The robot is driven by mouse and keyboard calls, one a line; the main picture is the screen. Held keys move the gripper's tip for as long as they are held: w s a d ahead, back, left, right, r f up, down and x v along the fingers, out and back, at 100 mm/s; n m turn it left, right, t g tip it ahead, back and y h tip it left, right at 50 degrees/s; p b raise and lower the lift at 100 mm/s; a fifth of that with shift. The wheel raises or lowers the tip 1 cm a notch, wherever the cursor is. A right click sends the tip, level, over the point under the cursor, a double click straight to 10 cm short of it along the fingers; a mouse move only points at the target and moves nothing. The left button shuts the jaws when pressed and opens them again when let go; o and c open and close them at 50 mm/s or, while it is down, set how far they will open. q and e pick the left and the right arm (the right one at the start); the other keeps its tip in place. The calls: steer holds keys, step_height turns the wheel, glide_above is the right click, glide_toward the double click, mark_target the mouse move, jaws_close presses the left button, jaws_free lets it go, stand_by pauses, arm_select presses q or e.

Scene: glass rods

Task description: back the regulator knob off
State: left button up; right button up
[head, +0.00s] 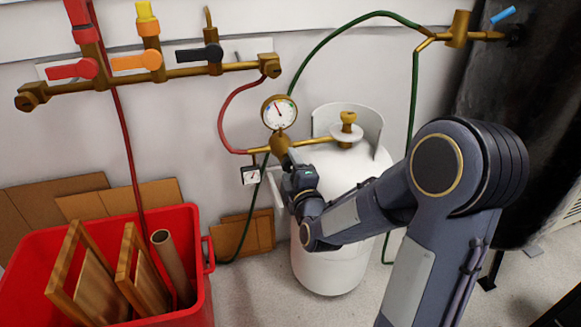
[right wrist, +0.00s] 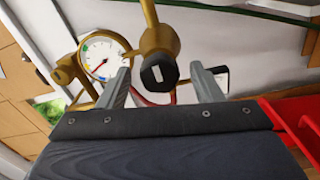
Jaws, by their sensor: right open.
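The regulator (head: 279,146) is a brass body with a round white dial gauge (head: 279,112), mounted beside the white gas cylinder (head: 330,255). Its dark knob (right wrist: 158,74), with a pale mark on its face, shows in the right wrist view. My right gripper (head: 296,172) is just below the regulator in the head view and covers the knob there. In the right wrist view the right gripper (right wrist: 163,84) is open, one finger on each side of the knob with gaps between. Neither finger appears to touch it. My left gripper is out of view.
A small square gauge (head: 250,175) hangs left of the gripper. Red hose (head: 222,115) and green hose (head: 318,48) run close by. A red bin (head: 205,285) with wooden frames stands at the lower left. A brass manifold (head: 183,73) with coloured levers is on the wall.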

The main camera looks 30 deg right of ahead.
steer(key=p+v, duration=0.1)
steer(key=v, duration=0.6)
stand_by(0.4)
steer(key=s+a+f+m+g+y, duration=0.1)
steer(key=s+a+m+g+y, duration=0.45)
steer(key=s, duration=0.55)
steer(key=s+a+f+m+g+y, duration=0.2)
steer(key=s+a+m+g+y, duration=0.15)
steer(key=s+m+g, duration=0.45)
step_height(320, 180, up, 35)
steer(key=s+m+t+p, duration=0.1)
steer(key=s+p, duration=0.1)
steer(key=p, duration=3.2)
steer(key=shift+s+a+f+t+h, duration=0.15)
steer(key=shift+s+a+t+h, duration=0.05)
steer(key=shift+s+t+h, duration=0.2)
